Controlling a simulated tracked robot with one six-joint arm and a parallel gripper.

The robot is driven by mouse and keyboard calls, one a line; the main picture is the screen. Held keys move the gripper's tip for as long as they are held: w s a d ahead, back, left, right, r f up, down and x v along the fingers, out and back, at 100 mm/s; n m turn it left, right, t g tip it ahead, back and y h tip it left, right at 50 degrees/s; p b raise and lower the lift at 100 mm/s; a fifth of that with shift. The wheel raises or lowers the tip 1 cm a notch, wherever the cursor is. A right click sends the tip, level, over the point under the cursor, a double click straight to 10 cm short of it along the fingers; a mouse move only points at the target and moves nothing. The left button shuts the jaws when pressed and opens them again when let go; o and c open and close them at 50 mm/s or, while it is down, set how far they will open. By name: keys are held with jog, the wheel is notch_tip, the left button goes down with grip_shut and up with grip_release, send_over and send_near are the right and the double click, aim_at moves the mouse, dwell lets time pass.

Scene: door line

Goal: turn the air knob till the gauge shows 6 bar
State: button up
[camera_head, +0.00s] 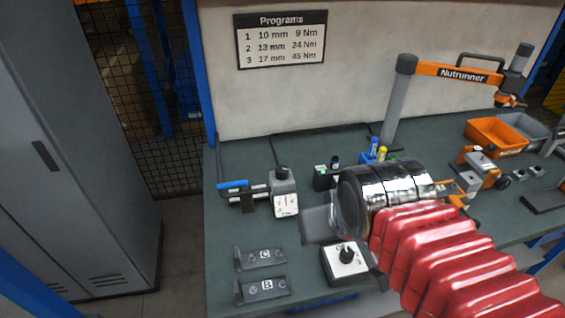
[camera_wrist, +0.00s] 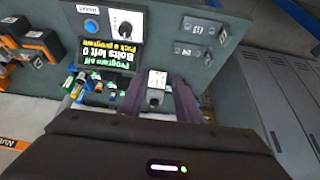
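The air unit (camera_head: 285,200) is a grey block with a pale marked face, on the left of the bench. A dark round knob (camera_head: 281,173) stands on its top; I take this as the air knob. In the wrist view the unit (camera_wrist: 157,79) shows upside down between my two fingers, with the dark knob (camera_wrist: 155,98) nearer me. My gripper (camera_wrist: 158,102) is open, with a finger on either side; I cannot tell whether they touch the knob. In the head view my gripper (camera_head: 318,222) is to the right of the unit. No gauge reading is legible.
A blue-handled valve (camera_head: 234,185) is left of the unit. A selector box (camera_head: 345,262) and brackets C (camera_head: 262,258) and B (camera_head: 264,289) are in front. A screen (camera_wrist: 112,52) reads "Program off". The Nutrunner arm (camera_head: 450,72) and orange bin (camera_head: 494,134) are at the right.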

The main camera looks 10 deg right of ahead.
jog(key=shift+o, duration=0.2)
jog(key=shift+o, duration=2.2)
jog(key=shift+w+r, duration=0.4)
jog(key=shift+w, duration=0.05)
jog(key=shift+n+g, duration=0.7)
jog(key=shift+n, duration=0.2)
jog(key=w+r, duration=0.1)
jog(key=w, duration=0.1)
jog(key=w+r, duration=0.1)
jog(key=w, duration=0.1)
jog(key=w+r, duration=0.2)
jog(key=w, duration=0.1)
jog(key=shift+a+r, duration=0.1)
jog(key=shift+a, duration=0.1)
jog(key=w+f+n+g, duration=0.1)
jog(key=w, duration=0.7)
jog(key=w+f+n+g, duration=0.1)
jog(key=w+n, duration=0.1)
jog(key=w, duration=0.6)
jog(key=w+f+n+g, duration=0.1)
jog(key=w+g, duration=0.1)
jog(key=w, duration=0.6)
jog(key=shift+w+a+n, duration=0.1)
jog(key=shift+a+n, duration=0.05)
jog(key=shift+n, duration=0.25)
